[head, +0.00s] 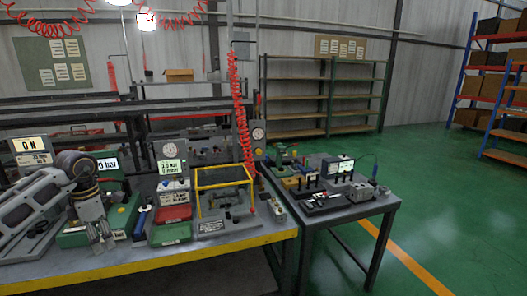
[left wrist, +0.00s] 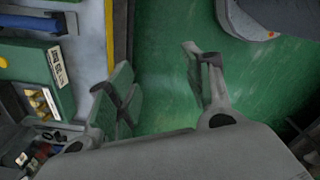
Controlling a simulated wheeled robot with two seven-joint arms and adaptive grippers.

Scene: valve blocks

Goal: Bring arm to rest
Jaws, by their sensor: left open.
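My left arm comes in from the left in the head view, folded over the left end of the workbench (head: 150,262). Its gripper (head: 101,237) hangs down in front of a green block. In the left wrist view the same gripper (left wrist: 160,85) has its two fingers spread wide apart, with nothing between them. Green floor shows between and beyond the fingers. My right gripper is in neither view.
A yellow frame (head: 198,202) stands on the bench, with a red bin (head: 173,213) and a green bin (head: 170,234) beside it. A second table (head: 345,211) with small parts stands to the right. The green floor (head: 450,215) at right is clear.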

